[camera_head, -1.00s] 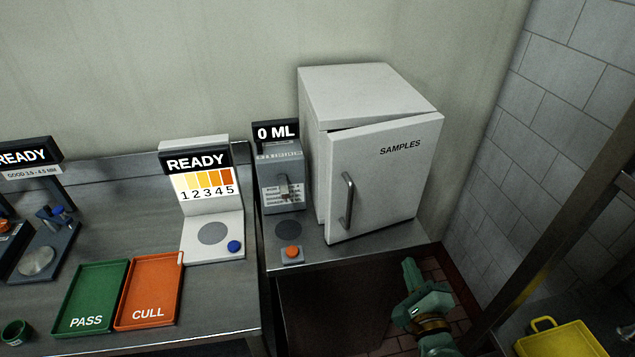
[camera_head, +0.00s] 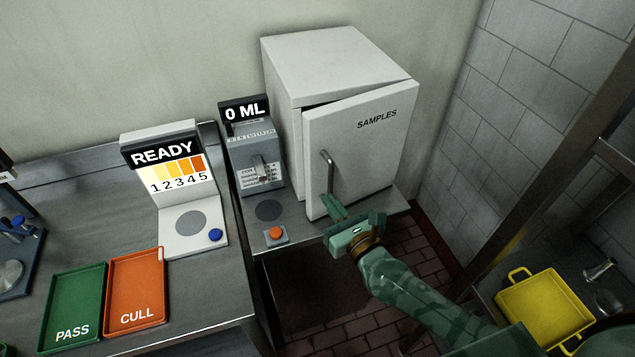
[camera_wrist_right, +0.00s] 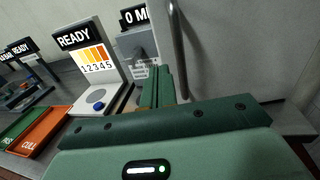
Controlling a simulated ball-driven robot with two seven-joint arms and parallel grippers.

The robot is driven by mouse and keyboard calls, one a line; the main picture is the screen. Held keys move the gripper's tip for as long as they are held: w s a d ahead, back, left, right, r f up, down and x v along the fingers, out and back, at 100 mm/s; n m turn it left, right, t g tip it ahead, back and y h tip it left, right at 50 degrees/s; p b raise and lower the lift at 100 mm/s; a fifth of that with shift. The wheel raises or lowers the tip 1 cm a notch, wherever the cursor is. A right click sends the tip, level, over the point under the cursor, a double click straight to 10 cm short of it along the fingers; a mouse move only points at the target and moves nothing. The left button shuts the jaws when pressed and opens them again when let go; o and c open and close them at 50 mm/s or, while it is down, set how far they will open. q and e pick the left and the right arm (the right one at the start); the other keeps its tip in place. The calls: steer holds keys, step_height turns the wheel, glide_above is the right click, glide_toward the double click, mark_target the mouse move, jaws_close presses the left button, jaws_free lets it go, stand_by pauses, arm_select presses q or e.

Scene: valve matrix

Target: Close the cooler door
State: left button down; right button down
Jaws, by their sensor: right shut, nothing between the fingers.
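The white cooler (camera_head: 335,65) stands on the steel counter by the back wall. Its door (camera_head: 372,145), lettered SAMPLES, is slightly ajar, with a dark gap along its top edge. The vertical metal handle (camera_head: 328,172) is on the door's left side and also shows in the right wrist view (camera_wrist_right: 181,50). My right gripper (camera_head: 332,205) is shut and empty, just in front of the door's lower left, near the bottom of the handle. In the right wrist view its fingers (camera_wrist_right: 158,85) are together, left of the handle. Contact with the door cannot be told. My left gripper is not in view.
A dispenser (camera_head: 254,158) reading 0 ML and an orange button (camera_head: 275,235) are left of the cooler. A READY station (camera_head: 195,235), green tray (camera_head: 72,310) and orange tray (camera_head: 135,290) lie farther left. A yellow tray (camera_head: 545,310) is at lower right.

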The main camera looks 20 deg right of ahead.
mark_target(311, 177)
steer(key=x, duration=0.6)
steer(key=shift+w, duration=0.2)
steer(key=shift+w+a, duration=0.15)
steer(key=shift+w, duration=0.25)
steer(key=w+h, duration=0.1)
steer(key=w+a+m+h, duration=0.1)
steer(key=w, duration=0.1)
steer(key=w+m+h+b, duration=0.1)
steer(key=shift+w+a+h, duration=0.25)
steer(key=shift+a+h, duration=0.05)
steer(key=shift+h, duration=0.1)
steer(key=shift+r, duration=0.2)
